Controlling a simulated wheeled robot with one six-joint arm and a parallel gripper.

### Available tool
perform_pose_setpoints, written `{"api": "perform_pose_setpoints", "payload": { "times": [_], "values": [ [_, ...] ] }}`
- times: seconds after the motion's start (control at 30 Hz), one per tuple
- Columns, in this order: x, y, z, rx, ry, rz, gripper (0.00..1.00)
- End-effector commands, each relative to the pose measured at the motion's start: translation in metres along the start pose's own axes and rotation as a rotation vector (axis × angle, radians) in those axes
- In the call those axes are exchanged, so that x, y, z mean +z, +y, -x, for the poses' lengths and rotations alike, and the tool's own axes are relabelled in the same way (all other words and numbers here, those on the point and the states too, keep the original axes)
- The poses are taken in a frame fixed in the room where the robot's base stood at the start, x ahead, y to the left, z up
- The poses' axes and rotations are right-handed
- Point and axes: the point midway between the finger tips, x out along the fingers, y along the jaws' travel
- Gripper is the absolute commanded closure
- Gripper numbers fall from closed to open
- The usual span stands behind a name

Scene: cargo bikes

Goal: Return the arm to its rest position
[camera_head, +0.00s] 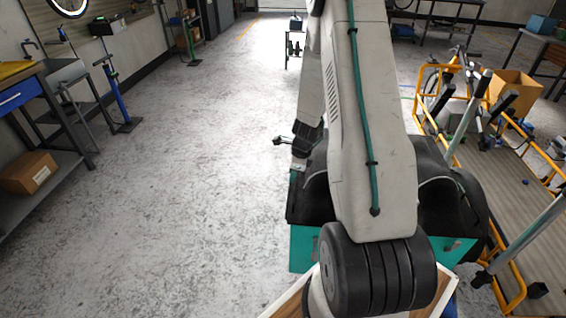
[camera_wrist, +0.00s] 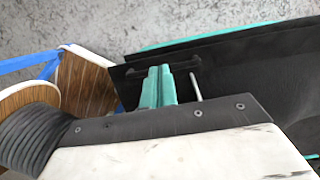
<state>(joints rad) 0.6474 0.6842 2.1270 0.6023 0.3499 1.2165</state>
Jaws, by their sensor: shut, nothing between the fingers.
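My arm (camera_head: 372,130) fills the middle of the head view, reaching up out of the top of the picture, with a further link hanging down on its left side. My gripper (camera_wrist: 160,74) shows in the wrist view as two teal fingers side by side, shut with nothing between them. A black surface with a teal edge (camera_wrist: 245,62) lies behind and to the right of the fingers. I cannot tell whether they touch it. The fingers cannot be made out clearly in the head view.
A teal-and-black body (camera_head: 303,246) lies beneath my arm. An orange-railed cargo platform (camera_head: 507,268) is close on the right, with a cardboard box (camera_head: 515,88). A workbench (camera_head: 50,95) and a blue stand (camera_head: 117,92) line the left. The floor between is clear.

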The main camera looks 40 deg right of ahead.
Motion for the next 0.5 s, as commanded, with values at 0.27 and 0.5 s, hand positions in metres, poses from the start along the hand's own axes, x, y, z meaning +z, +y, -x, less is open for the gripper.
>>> {"api": "perform_pose_setpoints", "payload": {
  "times": [0.27, 0.5],
  "values": [
    [0.046, 0.0, 0.043, -0.001, -0.001, 0.007, 1.0],
    [0.062, 0.0, 0.059, 0.0, 0.0, 0.005, 1.0]
  ]
}}
